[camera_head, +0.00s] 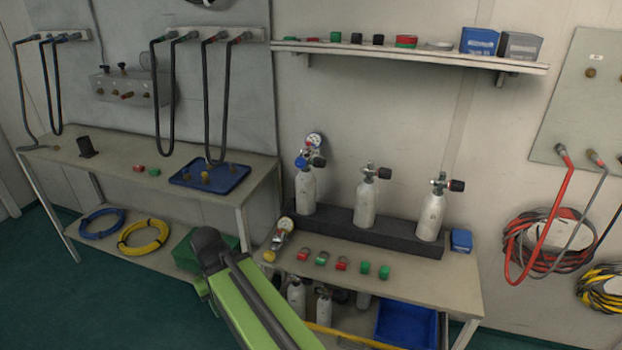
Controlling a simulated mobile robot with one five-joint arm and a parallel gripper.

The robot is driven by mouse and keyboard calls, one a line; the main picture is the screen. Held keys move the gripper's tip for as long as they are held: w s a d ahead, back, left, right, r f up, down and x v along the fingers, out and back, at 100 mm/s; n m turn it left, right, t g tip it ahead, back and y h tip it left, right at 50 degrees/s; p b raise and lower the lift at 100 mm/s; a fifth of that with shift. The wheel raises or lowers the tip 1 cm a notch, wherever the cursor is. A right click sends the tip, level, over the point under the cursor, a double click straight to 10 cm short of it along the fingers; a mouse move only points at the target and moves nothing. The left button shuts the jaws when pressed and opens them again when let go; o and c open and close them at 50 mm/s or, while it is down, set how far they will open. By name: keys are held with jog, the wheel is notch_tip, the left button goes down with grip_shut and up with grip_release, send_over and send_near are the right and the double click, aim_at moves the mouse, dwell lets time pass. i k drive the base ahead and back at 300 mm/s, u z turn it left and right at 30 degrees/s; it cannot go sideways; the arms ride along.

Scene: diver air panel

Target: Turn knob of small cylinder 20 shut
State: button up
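Three small white cylinders stand upright in a dark rack (345,222) on the right-hand bench. The left cylinder (306,192) has a gauge and a blue part on its valve. No number is legible, so I cannot tell which is small cylinder 20 or how far any knob is turned. My green arm rises from the bottom; my gripper does not show.
A regulator with a gauge (281,232) and several red and green caps (341,264) lie on the front of the bench (420,275). A blue box (461,240) stands right of the rack. A shelf (400,52) overhangs behind. Hoses hang on both sides.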

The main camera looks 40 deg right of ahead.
aim_at(317, 162)
jog(key=k, duration=1.25)
jog(key=u, duration=0.6)
jog(key=i, duration=2.1)
jog(key=z, duration=0.6)
